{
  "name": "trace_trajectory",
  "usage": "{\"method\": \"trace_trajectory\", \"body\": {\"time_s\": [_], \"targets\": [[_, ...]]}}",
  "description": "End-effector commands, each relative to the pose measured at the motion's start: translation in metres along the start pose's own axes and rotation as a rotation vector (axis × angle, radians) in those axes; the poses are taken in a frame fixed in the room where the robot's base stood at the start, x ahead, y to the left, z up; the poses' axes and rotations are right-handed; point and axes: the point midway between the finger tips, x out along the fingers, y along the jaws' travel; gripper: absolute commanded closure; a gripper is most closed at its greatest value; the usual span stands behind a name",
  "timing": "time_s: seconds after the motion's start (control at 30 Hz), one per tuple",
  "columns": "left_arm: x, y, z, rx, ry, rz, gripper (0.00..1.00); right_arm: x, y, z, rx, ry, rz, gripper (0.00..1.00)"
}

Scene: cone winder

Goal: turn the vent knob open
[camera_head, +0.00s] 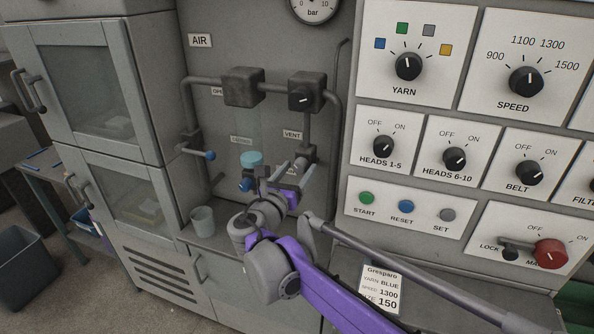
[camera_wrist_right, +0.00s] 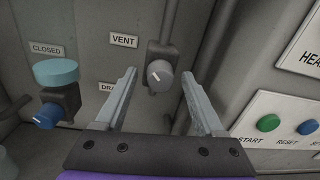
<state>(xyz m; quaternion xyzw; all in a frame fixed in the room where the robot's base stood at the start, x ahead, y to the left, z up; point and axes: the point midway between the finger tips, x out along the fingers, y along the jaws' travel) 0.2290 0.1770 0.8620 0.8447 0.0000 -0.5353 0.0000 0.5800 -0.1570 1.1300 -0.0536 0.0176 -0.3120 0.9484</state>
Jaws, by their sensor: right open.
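The vent knob (camera_wrist_right: 158,76) is a small grey round knob with a white pointer line, on a dark valve body beside the VENT label (camera_wrist_right: 124,40). Its pointer tilts up and to the left in the right wrist view. My right gripper (camera_head: 290,178) is open, its two fingers reaching toward the wall on either side of the knob as seen from the wrist. I cannot tell whether the fingertips reach the knob's depth; no contact shows. In the head view the valve (camera_head: 308,153) is partly hidden by my gripper. My left gripper is not in view.
A teal round cap (camera_wrist_right: 56,72) and a blue knob (camera_wrist_right: 47,115) sit left of the fingers. A blue-tipped lever (camera_head: 210,155) juts out further left. A control panel (camera_head: 408,208) stands to the right. A grey cup (camera_head: 203,221) stands on the ledge below.

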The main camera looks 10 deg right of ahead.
Motion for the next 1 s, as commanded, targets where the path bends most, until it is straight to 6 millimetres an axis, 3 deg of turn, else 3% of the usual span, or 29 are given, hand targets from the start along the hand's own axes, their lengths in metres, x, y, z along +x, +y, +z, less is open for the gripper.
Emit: {"method": "trace_trajectory", "body": {"time_s": [0.1, 0.5, 1.0], "targets": [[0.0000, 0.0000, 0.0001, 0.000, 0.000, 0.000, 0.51, -0.0002, 0.0000, 0.0000, 0.000, 0.000, 0.000, 0.31], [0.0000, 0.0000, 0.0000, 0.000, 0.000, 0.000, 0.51, -0.0005, 0.0000, 0.0000, 0.000, 0.000, 0.000, 1.00], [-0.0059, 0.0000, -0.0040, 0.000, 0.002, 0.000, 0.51, -0.0005, -0.0002, 0.0012, 0.100, 0.004, 0.000, 1.00]]}}
